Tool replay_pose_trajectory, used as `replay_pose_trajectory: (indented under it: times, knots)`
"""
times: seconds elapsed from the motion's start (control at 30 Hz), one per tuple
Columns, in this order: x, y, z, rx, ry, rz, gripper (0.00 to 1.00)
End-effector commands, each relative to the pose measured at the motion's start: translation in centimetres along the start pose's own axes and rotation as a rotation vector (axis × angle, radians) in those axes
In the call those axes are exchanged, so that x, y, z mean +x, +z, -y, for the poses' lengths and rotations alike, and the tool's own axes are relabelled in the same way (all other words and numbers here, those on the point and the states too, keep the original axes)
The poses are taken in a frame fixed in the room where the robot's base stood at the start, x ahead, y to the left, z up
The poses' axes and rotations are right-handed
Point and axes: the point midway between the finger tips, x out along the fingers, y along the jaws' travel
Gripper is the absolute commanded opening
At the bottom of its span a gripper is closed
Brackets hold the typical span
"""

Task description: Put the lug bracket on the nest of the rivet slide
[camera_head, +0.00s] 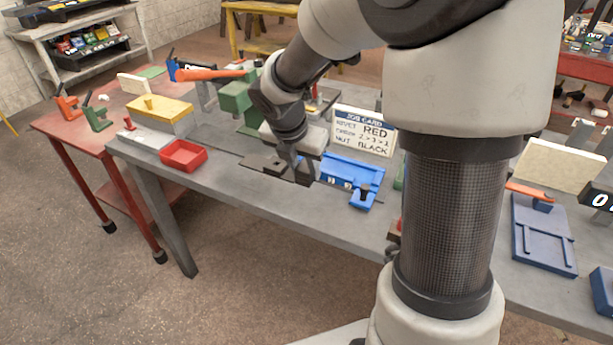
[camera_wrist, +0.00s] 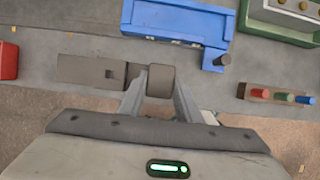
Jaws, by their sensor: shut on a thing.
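My gripper (camera_wrist: 158,98) is shut on a dark grey piece, which looks like the lug bracket (camera_wrist: 160,80). A flat grey plate (camera_wrist: 90,70) with a small dark spot reaches left from it; I cannot tell for sure whether it is one part with the held piece. In the head view my gripper (camera_head: 303,172) is low over the front of the grey bench, and the plate (camera_head: 266,164) shows to its left. A blue fixture (camera_wrist: 180,20), likely the rivet slide, lies just beyond and right of my gripper, with a dark knob. It also shows in the head view (camera_head: 345,168).
A red tray (camera_head: 183,156) lies to the left. A rack with red, green and blue pegs (camera_wrist: 260,94) is to the right. A job card (camera_head: 364,131) stands behind the blue fixture. A green-based block (camera_wrist: 285,15) is at the far right. Bare bench lies around the plate.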

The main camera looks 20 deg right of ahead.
Motion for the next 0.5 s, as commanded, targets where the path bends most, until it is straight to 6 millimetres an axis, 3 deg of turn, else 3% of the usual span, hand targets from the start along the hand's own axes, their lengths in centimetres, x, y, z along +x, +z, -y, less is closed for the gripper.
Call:
replay_pose_trajectory:
  times: [0.17,0.3,0.5]
  knots:
    - [-1.0,3.7,1.7,0.009,-0.002,-0.004,0.00]
    - [-0.3,8.3,4.8,0.010,-0.001,-0.008,0.00]
    - [0.6,13.1,9.2,0.006,0.000,-0.003,0.00]
